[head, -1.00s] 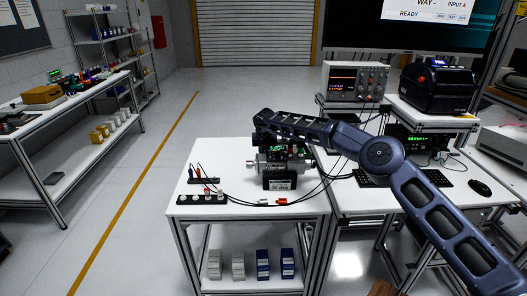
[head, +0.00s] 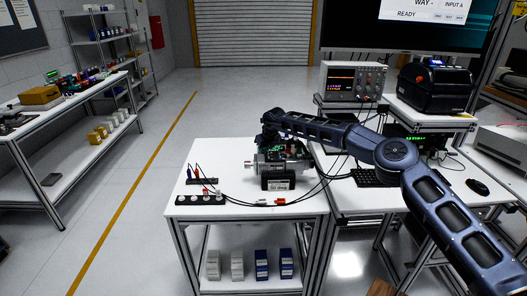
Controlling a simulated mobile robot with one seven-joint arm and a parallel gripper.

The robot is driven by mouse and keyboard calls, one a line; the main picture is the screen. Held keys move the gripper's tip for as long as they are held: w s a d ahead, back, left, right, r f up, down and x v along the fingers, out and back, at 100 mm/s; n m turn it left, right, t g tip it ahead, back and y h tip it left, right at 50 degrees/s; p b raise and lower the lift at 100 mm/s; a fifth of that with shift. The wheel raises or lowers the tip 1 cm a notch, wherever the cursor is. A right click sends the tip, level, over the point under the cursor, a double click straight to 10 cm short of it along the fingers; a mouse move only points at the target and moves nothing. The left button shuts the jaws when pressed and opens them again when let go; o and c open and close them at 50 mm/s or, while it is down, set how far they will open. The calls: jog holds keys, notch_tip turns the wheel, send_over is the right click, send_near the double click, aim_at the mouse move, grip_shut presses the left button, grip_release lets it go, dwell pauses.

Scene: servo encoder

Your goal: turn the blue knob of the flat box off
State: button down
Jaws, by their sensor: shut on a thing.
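My gripper (head: 267,139) points down at the back of the small white table, behind a silver motor-like cylinder (head: 270,164). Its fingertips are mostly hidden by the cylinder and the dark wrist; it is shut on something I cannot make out. The flat box and its blue knob cannot be clearly made out. Green circuit-board parts (head: 292,150) show beside the gripper, behind the cylinder. The cylinder rests on a black stand (head: 278,183) with a small display or label.
Black cables loop off the right edge. An oscilloscope (head: 353,80) and a black printer (head: 436,87) stand right.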

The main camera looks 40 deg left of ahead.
dwell(0.3)
jog(key=c, duration=1.2)
grip_release()
jog(key=shift+c, duration=0.2)
jog(key=shift+r, duration=0.1)
jog(key=w+v, duration=0.1)
jog(key=v, duration=0.9)
jog(key=shift+s+d+r, duration=0.2)
jog(key=shift+s+r, duration=0.1)
jog(key=shift+s, duration=0.15)
